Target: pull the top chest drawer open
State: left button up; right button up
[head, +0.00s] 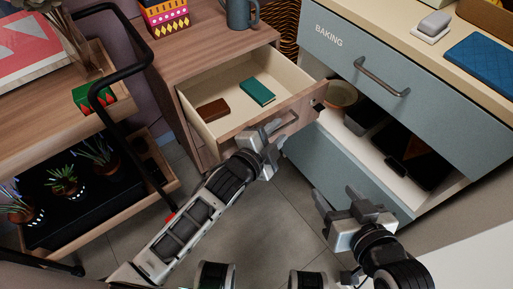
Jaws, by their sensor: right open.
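The wooden chest (200,42) stands at the top centre. Its top drawer (222,132) is pulled well out, and its pale inside shows. The drawer's bar handle (292,121) is on the wooden front. My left gripper (273,130) is at the left end of this handle and looks shut on it; the fingers partly hide the bar. My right gripper (336,196) is open and empty, over the floor in front of the grey-blue cabinet.
The grey-blue cabinet (430,115) at right has a drawer marked BAKING and an open shelf with pots and dark items. A wooden cart (50,147) with a black rail (128,70) stands close at left. Bare tiled floor (285,205) lies between.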

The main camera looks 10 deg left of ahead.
pick_arm(q)
jog(key=p+v, duration=0.2)
jog(key=v, duration=1.2)
jog(key=shift+s+a, duration=0.15)
jog(key=shift+s, duration=0.25)
pick_arm(e)
jog(key=shift+r, duration=0.65)
jog(key=shift+r, duration=0.1)
pick_arm(q)
jog(key=s+a+r+n+g+y+p, duration=0.2)
jog(key=a+n+p, duration=0.5)
jog(key=n, duration=0.8)
jog(key=shift+s+a+r+g+y+p, duration=0.15)
jog(key=shift+s+r+g+y+p, duration=0.25)
jog(key=shift+s+r+y, duration=0.5)
pick_arm(e)
jog(key=r, duration=0.1)
jog(key=r+g, duration=0.1)
jog(key=shift+s+d+r+h, duration=0.15)
jog(key=shift+d+r+h, duration=0.15)
jog(key=shift+d+r, duration=0.05)
